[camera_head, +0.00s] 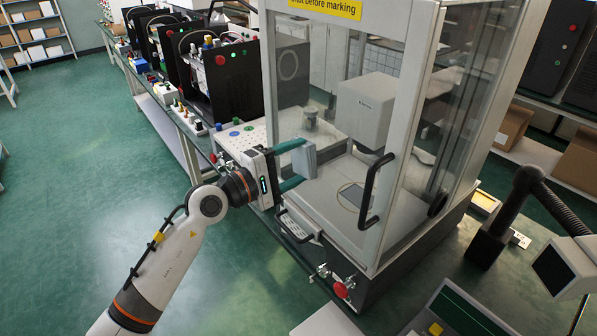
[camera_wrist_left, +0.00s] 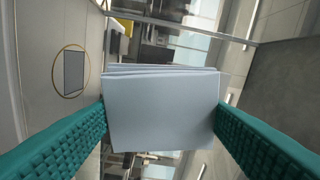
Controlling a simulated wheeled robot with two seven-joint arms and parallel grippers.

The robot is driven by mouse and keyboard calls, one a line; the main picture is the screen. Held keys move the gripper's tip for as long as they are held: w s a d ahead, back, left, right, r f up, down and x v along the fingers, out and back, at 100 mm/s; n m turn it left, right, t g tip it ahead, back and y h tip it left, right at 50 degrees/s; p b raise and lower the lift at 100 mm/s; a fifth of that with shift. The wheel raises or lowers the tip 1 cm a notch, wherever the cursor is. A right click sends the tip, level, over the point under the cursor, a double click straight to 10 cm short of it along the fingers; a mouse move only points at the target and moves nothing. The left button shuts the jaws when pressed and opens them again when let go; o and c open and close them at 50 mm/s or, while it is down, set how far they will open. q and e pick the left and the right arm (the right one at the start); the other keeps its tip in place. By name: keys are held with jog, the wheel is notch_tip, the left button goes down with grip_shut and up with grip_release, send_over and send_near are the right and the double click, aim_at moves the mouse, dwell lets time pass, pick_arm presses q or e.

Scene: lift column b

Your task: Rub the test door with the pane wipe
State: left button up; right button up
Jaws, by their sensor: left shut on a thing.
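My left gripper (camera_head: 303,163) has teal ribbed fingers and is shut on the pane wipe (camera_head: 303,158), a pale blue-grey folded pad. In the left wrist view the pane wipe (camera_wrist_left: 162,112) sits upright between both fingers, its layered edge at the top. The test door (camera_head: 340,75) is the clear front pane of a pale-framed cabinet, with a black bar handle (camera_head: 378,190) on its right side. The wipe is in front of the left part of the door in the head view; I cannot tell whether it touches the glass. My right gripper is not in view.
Inside the cabinet is a grey marking head (camera_head: 365,108) above a pale bed. A red knob (camera_head: 341,289) projects below the front. A yellow sign (camera_head: 326,8) is above the door. Black instruments (camera_head: 222,80) line the bench behind. Green floor (camera_head: 90,130) is open at left.

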aim_at(337, 171)
pick_arm(q)
jog(key=shift+w+a+r, duration=0.1)
jog(key=shift+w+r, duration=0.15)
jog(key=shift+r, duration=0.55)
jog(key=shift+s+d+f+p, duration=0.1)
jog(key=shift+s+d+p, duration=0.25)
jog(key=shift+s, duration=0.15)
jog(key=shift+s+d+p, duration=0.45)
jog(key=shift+s+p, duration=0.25)
jog(key=shift+s+d+p, duration=0.6)
jog(key=shift+s, duration=0.3)
jog(key=shift+s+d+p, duration=0.35)
jog(key=shift+s+p, duration=0.25)
jog(key=shift+p, duration=0.15)
jog(key=shift+s+d+p, duration=0.5)
jog(key=shift+s+d, duration=0.1)
jog(key=shift+s, duration=0.3)
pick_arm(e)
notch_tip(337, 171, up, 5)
